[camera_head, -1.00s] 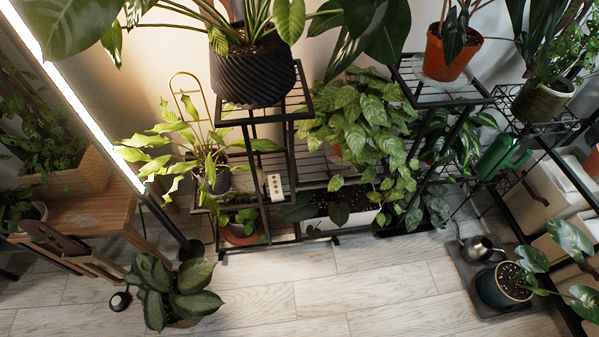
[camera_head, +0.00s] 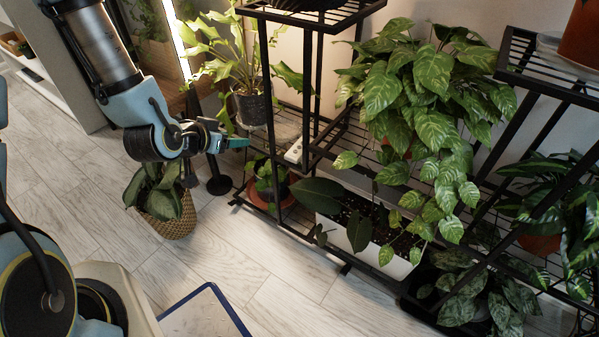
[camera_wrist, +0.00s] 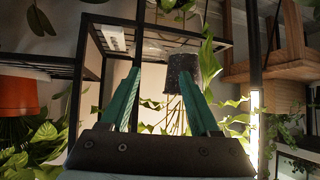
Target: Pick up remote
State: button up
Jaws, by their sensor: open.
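The remote (camera_head: 293,150) is a small white bar with dark marks. It lies on a low tier of the black metal plant stand (camera_head: 310,95), close to an upright post. In the wrist view, which looks upside down, the remote (camera_wrist: 115,38) shows at the upper left, beyond the fingers. My gripper (camera_head: 240,143) has teal fingers and comes in from the left. It is apart from the remote, to its left, and empty. In the wrist view my gripper (camera_wrist: 160,82) has its fingers spread with nothing between them.
A dark pot (camera_head: 252,107) with a leafy plant stands just behind my gripper. A terracotta pot (camera_head: 268,193) sits below the remote's tier. A woven basket plant (camera_head: 168,222) stands on the floor under my arm. A white planter (camera_head: 375,255) is to the right.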

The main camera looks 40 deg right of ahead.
aim_at(295, 151)
jog(key=s+d+f+m+h+b, duration=0.1)
jog(key=s+d+f+h+b, duration=0.2)
jog(key=s+d+f+b, duration=0.35)
jog(key=shift+s+b+x, duration=0.15)
jog(key=shift+b+x, duration=1.05)
jog(key=shift+x, duration=1.45)
jog(key=shift+s+b+x, duration=0.15)
jog(key=shift+b+x, duration=1.05)
jog(key=shift+x, duration=1.45)
jog(key=shift+f+h, duration=0.1)
jog(key=shift+h, duration=0.2)
grip_shut()
